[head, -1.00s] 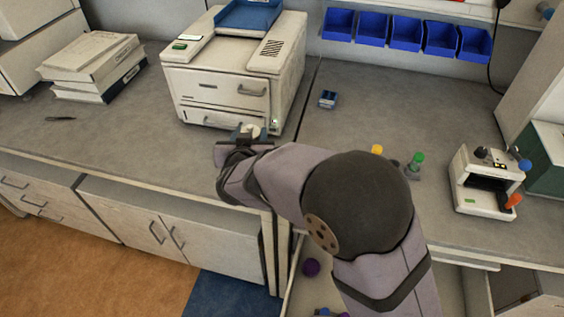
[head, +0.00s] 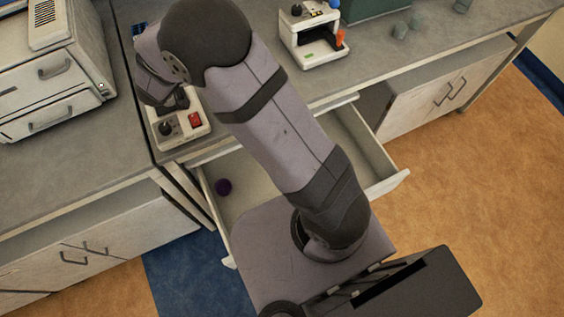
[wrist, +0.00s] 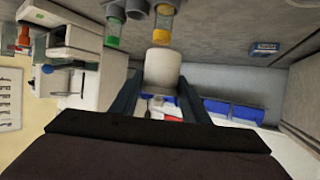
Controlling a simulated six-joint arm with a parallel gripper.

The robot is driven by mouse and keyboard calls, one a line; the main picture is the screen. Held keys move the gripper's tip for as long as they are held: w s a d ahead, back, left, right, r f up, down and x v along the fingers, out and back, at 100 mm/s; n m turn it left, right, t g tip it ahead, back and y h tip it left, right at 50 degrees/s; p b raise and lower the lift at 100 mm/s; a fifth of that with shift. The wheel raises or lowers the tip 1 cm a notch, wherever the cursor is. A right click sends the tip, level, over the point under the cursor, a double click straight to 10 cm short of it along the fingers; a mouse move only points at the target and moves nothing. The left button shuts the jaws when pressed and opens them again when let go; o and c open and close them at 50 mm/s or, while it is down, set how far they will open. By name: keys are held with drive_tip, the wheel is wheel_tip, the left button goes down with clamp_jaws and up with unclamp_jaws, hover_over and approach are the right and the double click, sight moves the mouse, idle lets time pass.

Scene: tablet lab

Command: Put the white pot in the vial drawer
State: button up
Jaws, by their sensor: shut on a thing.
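The white pot (wrist: 162,68) is held between the fingertips of my gripper (wrist: 158,80), which is shut on it, in the wrist view. In the head view my arm hides the pot and most of the gripper, at the upper left above the counter. An open drawer (head: 385,180) stands out below the counter in the head view, partly covered by my arm. I cannot read a label on the drawer.
A small device with a red switch (head: 195,119) stands at the counter edge near my gripper. A white instrument (head: 312,42) stands further right. A white cabinet machine (head: 60,85) is at the left. Vials with green (wrist: 112,36) and yellow (wrist: 166,10) parts are close to the pot.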

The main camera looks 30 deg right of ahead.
drive_tip(key=s+d+r+m+g+h+p, duration=0.1)
drive_tip(key=s+d+m+g+h, duration=0.15)
drive_tip(key=d, duration=0.75)
drive_tip(key=s+d+m+g+h+p, duration=0.1)
drive_tip(key=s+d+m+g+h, duration=0.2)
drive_tip(key=d, duration=0.8)
drive_tip(key=s+d+f+m+g+b, duration=0.1)
drive_tip(key=s+d+f+m+g, duration=0.25)
drive_tip(key=s+d, duration=0.45)
drive_tip(key=s+d+f+m+g+b, duration=0.2)
drive_tip(key=s+f+b, duration=0.1)
drive_tip(key=s+f, duration=0.3)
drive_tip(key=s+d+f+m+g+b, duration=0.2)
drive_tip(key=s+d+f+b, duration=0.15)
drive_tip(key=s, duration=0.45)
drive_tip(key=s+a+f+n+t+b, duration=0.2)
drive_tip(key=f+b, duration=0.3)
drive_tip(key=f, duration=0.4)
drive_tip(key=s+a+f+n+t+b, duration=0.2)
drive_tip(key=a+f+b, duration=0.2)
drive_tip(key=f, duration=0.6)
drive_tip(key=shift+s+a+b, duration=0.25)
drive_tip(key=shift+a+b, duration=0.15)
drive_tip(key=shift+b, duration=0.05)
drive_tip(key=shift+f, duration=0.1)
drive_tip(key=shift+f+b, duration=0.6)
drive_tip(key=shift+f, duration=4.3)
